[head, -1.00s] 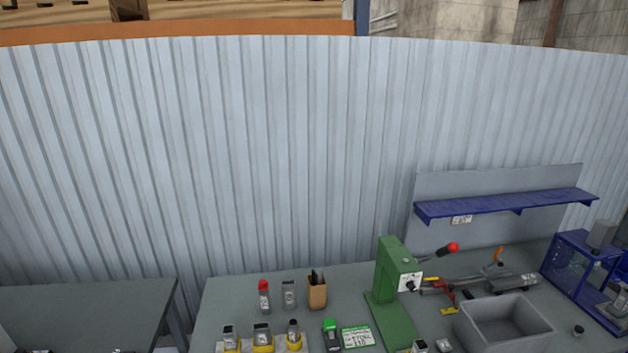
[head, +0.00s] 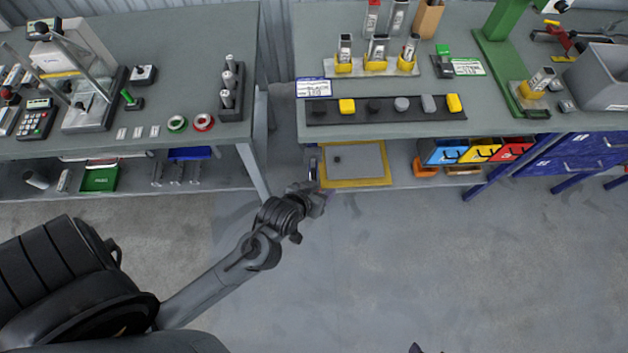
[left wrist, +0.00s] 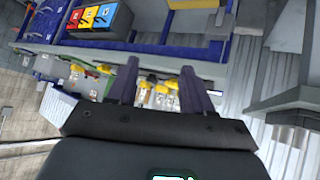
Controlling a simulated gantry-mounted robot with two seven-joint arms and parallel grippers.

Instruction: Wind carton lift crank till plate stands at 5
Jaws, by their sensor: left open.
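My left gripper (head: 314,190) is at the front of the right-hand table, low beside a yellow-edged board (head: 355,182) on the lower level. It is open, and its two dark fingers (left wrist: 160,88) show apart in the left wrist view with nothing seen held between them. The yellow-edged board has a pale face with a small dark knob; I cannot tell whether it is the carton lift's plate. I cannot make out a crank or a scale marked 5. My right gripper is not in view.
The right-hand table (head: 300,60) bears a dark rail of yellow and grey knobs, metal pieces in yellow holders and a green press (head: 495,40). Blue, yellow and red bins (head: 480,152) sit below. A left-hand table (head: 185,60) holds tools. The floor in front is clear.

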